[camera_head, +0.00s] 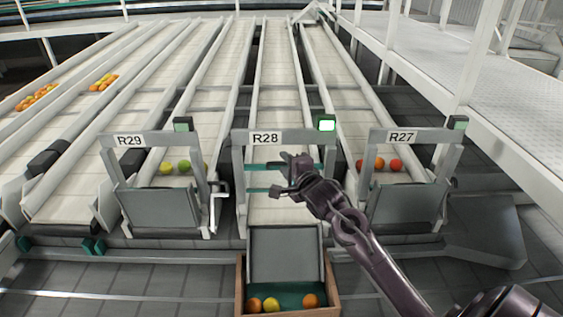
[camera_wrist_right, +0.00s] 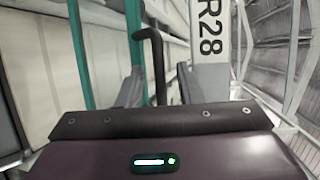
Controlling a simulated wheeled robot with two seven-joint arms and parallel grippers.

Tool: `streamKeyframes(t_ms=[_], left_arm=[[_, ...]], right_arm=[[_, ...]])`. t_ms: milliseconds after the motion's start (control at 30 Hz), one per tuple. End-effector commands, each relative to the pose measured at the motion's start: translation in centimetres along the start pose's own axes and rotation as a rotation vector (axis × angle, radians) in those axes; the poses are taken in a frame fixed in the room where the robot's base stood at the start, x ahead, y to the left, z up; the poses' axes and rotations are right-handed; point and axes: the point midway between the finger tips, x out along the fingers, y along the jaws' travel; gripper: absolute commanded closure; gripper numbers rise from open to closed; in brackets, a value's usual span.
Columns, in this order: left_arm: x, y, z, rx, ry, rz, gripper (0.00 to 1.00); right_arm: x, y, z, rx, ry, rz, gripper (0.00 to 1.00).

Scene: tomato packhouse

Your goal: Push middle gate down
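The middle gate frame R28 (camera_head: 238,160) stands between R29 and R27, with a lit green lamp (camera_head: 326,124) at its top right. Its grey panel (camera_head: 285,253) hangs low, below the neighbouring panels, above a wooden crate (camera_head: 240,290). My right gripper (camera_head: 287,176) is in front of the R28 opening, by the teal bars (camera_head: 258,190), with its fingers apart. In the right wrist view, a dark bent handle (camera_wrist_right: 150,62) shows between the grey fingers (camera_wrist_right: 157,90); I cannot tell whether they touch it. My left gripper is not in view.
Gate R29 (camera_head: 160,205) on the left and gate R27 (camera_head: 405,202) on the right have raised panels, with tomatoes behind them. The crate holds a few orange and yellow fruits (camera_head: 271,304). A white walkway (camera_head: 470,75) runs along the right.

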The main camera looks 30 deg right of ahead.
Motion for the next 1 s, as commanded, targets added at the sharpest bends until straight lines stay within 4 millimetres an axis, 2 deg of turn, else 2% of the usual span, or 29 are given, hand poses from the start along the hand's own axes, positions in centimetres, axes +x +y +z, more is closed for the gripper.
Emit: streamKeyframes(t_ms=[100, 200, 533, 567, 800, 1000], left_arm=[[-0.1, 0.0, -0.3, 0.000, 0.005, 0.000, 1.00], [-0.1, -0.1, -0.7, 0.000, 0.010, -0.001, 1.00], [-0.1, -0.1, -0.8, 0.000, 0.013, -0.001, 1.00], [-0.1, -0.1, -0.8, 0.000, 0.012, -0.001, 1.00], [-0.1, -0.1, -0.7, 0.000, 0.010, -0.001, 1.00], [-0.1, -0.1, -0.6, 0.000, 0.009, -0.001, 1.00]], right_arm=[[1.7, -0.1, -0.1, -0.001, 0.001, -0.002, 0.68], [2.6, -0.1, 0.0, -0.001, 0.001, -0.001, 0.68], [3.1, 0.0, 0.0, -0.001, 0.001, 0.000, 0.68], [3.1, 0.0, 0.0, -0.001, 0.001, 0.000, 0.69], [3.1, 0.0, 0.0, -0.001, 0.001, 0.000, 1.00], [3.1, 0.0, 0.0, -0.001, 0.001, 0.000, 1.00]])
